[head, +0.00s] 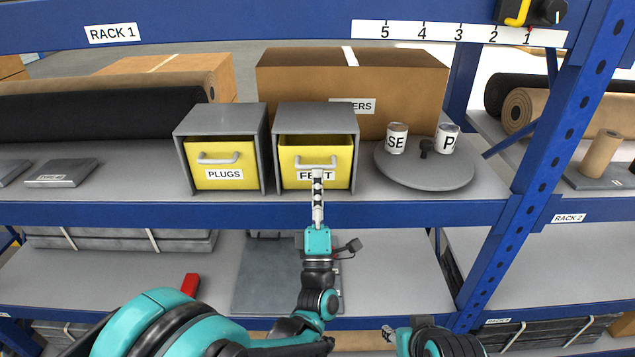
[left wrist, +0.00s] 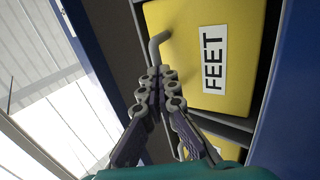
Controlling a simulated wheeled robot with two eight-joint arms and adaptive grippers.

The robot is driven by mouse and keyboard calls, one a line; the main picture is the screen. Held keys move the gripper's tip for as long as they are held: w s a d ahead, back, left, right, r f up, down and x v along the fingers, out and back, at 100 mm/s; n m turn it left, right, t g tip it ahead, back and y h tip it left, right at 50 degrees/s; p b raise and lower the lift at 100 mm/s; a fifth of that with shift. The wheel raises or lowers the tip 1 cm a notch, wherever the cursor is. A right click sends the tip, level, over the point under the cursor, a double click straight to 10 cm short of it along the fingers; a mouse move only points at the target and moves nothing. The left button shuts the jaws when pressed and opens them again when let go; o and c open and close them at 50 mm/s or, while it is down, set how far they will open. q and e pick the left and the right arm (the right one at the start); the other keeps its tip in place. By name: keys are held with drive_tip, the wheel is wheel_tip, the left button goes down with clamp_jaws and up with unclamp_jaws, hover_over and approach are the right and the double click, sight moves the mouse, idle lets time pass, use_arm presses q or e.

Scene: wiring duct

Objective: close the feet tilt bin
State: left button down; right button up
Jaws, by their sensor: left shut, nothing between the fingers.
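The FEET tilt bin is a grey housing (head: 315,117) with a yellow front (head: 341,164), on the upper shelf of the rack. Its front leans out a little, with a dark gap along the top. A light bar handle (head: 300,162) crosses the front above the FEET label. My left gripper (head: 318,173) is shut and empty, in front of the handle and label. In the left wrist view its fingertips (left wrist: 158,73) are close to the handle (left wrist: 155,45); I cannot tell if they touch. My right arm shows at the bottom edge, its gripper unclear (head: 389,333).
The PLUGS bin (head: 221,174) stands just left, its yellow front flush. A round grey turntable (head: 425,173) with two labelled cans stands right. A cardboard box (head: 400,95) is behind. The blue shelf edge (head: 420,213) runs below the bins.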

use_arm(q)
drive_tip(key=shift+w+r, duration=0.45)
drive_tip(key=shift+w+p, duration=0.1)
drive_tip(key=shift+p, duration=0.2)
idle(0.3)
